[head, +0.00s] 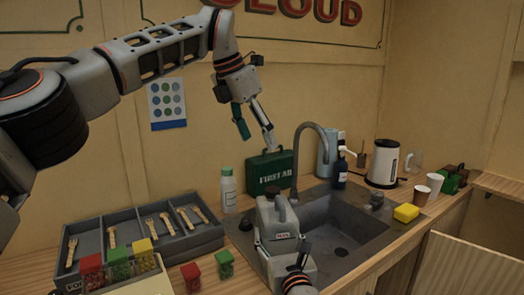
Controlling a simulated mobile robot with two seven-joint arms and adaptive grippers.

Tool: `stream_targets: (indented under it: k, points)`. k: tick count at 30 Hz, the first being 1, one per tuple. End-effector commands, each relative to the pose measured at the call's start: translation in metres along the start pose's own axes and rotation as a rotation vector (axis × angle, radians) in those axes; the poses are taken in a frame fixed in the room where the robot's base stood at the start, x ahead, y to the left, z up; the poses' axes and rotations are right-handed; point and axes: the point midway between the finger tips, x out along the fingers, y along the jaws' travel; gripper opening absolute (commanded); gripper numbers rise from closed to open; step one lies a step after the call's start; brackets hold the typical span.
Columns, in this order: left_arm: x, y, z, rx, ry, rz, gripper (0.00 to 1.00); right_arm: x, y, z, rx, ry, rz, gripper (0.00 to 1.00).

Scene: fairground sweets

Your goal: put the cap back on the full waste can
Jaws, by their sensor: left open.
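The waste can (277,218) is a grey can with a small red-marked label. It stands at the front left of the sink, with a handle and neck on top. A small dark round piece (377,199) lies on the sink's right rim; I cannot tell whether it is the cap. My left gripper (256,134) is open and empty, pointing down in front of the wall, above the green first aid case. My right gripper (283,258) is low in front of the can; its fingers are unclear, and I cannot tell whether they touch the can.
The green first aid case (270,172), tap (296,165) and white bottle (228,190) stand behind the can. A kettle (383,163), yellow sponge (406,213) and paper cups (434,182) are right. A cutlery tray (88,227) and coloured-lid jars (225,264) are left.

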Motion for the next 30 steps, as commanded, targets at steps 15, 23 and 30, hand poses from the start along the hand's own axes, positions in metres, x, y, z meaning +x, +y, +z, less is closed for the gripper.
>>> stream_targets:
  k: [15, 23, 30]
  points:
    - [-0.009, 0.0, 0.0, 0.0, 0.001, -0.001, 0.66, 0.0, 0.0, 0.0, -0.001, 0.0, 0.0, 0.82]
    - [-0.009, 0.0, 0.0, 0.0, 0.001, -0.001, 0.66, 0.0, 0.0, 0.0, 0.0, 0.0, 0.0, 0.82]
    - [-0.009, 0.0, 0.0, 0.0, 0.001, -0.001, 0.66, -0.013, 0.0, -0.001, -0.001, 0.001, 0.0, 0.82]
